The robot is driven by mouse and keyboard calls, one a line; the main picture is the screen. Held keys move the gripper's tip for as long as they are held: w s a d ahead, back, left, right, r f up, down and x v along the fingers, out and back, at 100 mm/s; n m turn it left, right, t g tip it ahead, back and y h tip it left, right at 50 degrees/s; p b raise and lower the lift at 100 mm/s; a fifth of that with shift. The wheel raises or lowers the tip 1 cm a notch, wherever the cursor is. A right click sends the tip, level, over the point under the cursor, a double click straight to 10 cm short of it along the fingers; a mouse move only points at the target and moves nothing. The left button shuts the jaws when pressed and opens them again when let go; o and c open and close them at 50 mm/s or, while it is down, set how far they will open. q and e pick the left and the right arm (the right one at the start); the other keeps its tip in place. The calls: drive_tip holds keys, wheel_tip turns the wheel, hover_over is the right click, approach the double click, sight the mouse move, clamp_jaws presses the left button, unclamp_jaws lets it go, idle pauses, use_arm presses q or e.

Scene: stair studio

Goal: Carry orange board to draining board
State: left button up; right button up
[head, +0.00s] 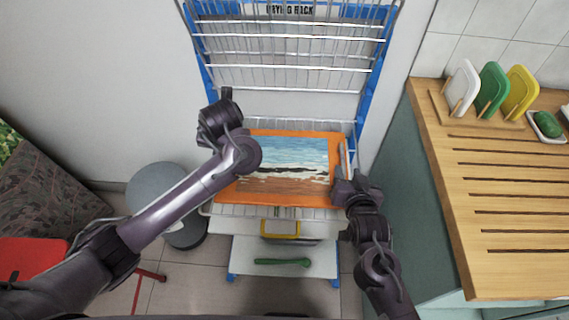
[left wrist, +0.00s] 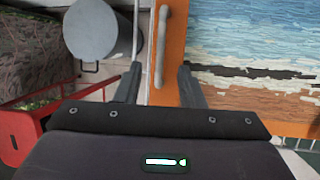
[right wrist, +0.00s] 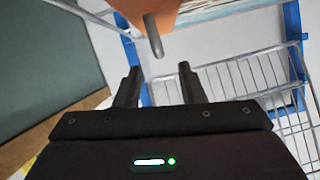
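The orange board (head: 285,202) lies on the drying rack and carries a blue, white and brown seascape. A grey bar handle (head: 343,157) runs along its right edge. My right gripper (head: 346,180) is beside that edge; its open fingers (right wrist: 158,72) point at the handle (right wrist: 153,36), just beyond the tips. My left arm covers the board's left edge in the head view. In the left wrist view, my left gripper (left wrist: 158,70) is open, with the left handle (left wrist: 160,45) between its fingers, contact unclear. The grooved wooden draining board (head: 500,180) is at the right.
White, green and yellow boards (head: 493,90) stand in a rack at the draining board's back, beside a green soap (head: 547,122). A round grey stool (head: 160,185) is left of the rack (head: 290,45). The draining board's grooved area is clear.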

sight(344, 162)
idle(0.3)
